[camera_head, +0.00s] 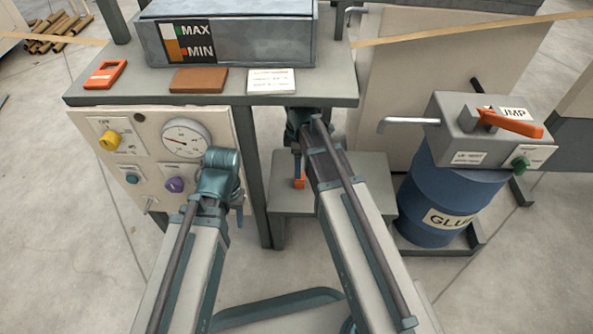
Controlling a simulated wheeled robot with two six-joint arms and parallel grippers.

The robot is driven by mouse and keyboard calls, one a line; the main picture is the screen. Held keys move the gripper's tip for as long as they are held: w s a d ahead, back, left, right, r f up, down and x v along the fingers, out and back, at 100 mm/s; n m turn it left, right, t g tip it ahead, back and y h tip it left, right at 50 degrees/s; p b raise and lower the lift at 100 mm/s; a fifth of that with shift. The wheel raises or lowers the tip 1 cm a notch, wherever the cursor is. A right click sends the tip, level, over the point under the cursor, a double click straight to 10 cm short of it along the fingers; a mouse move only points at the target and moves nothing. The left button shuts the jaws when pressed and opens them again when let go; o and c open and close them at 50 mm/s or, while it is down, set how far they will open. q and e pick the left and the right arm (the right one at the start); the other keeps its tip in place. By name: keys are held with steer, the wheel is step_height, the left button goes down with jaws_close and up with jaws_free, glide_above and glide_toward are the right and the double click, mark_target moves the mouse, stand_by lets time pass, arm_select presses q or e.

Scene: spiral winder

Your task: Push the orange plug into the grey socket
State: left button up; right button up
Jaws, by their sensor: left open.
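A small orange piece (299,182), probably the orange plug, shows just below my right wrist, in front of the low grey stand. I cannot tell whether it is held or resting there. My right gripper (297,160) points down above it, small and partly covered by my arm. Its jaws cannot be made out. My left gripper (239,212) is open, to the right of the control panel's lower part, and largely hidden behind its own wrist. I cannot make out the grey socket; my arms cover part of the stand.
A control panel (134,150) with knobs and a gauge hangs below the grey bench (338,88). An orange tool, a brown block and a white label lie on the bench by a metal tank (236,40). The low stand (372,190) is beside a blue glue drum (447,197).

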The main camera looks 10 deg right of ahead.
steer(key=shift+w, duration=0.2)
steer(key=shift+f+b, duration=1.1)
steer(key=shift+b, duration=0.05)
steer(key=f+b, duration=0.5)
steer(key=shift+s+d+f, duration=0.2)
steer(key=shift+d, duration=0.05)
steer(key=shift+r, duration=0.1)
